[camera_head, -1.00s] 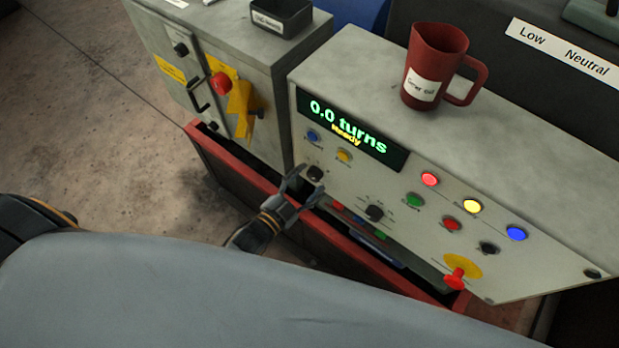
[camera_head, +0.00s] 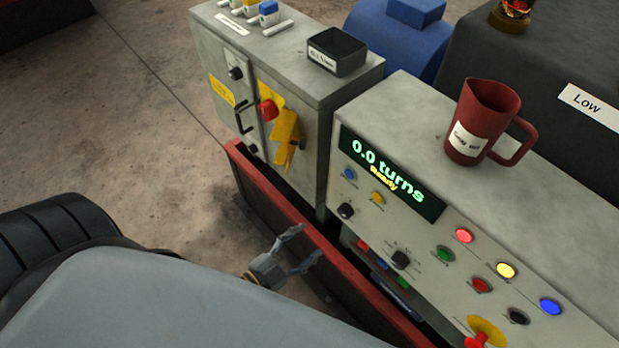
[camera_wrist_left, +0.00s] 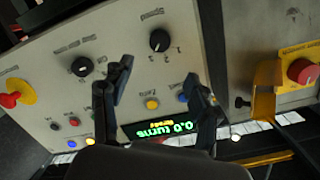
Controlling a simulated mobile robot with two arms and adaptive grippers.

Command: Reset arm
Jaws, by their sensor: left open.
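My left gripper (camera_head: 292,256) is open and empty in the head view, below and left of the control panel (camera_head: 428,281) and apart from it. In the left wrist view its two fingers (camera_wrist_left: 158,88) stand apart in front of the panel, which appears upside down there. The panel display (camera_head: 392,174) reads "0.0 turns" and "Ready". Below the display are a blue button (camera_head: 349,173), a yellow button (camera_head: 377,197) and a black knob (camera_head: 346,210). The knob marked Speed (camera_wrist_left: 159,40) shows in the left wrist view. My right gripper is not in view.
A red mug (camera_head: 482,118) stands on top of the console. A grey cabinet (camera_head: 340,88) on the left has a red knob on a yellow plate (camera_head: 286,130) and carries a black tray (camera_head: 337,50). A red rail (camera_head: 270,192) runs below. Open floor (camera_head: 120,130) lies left.

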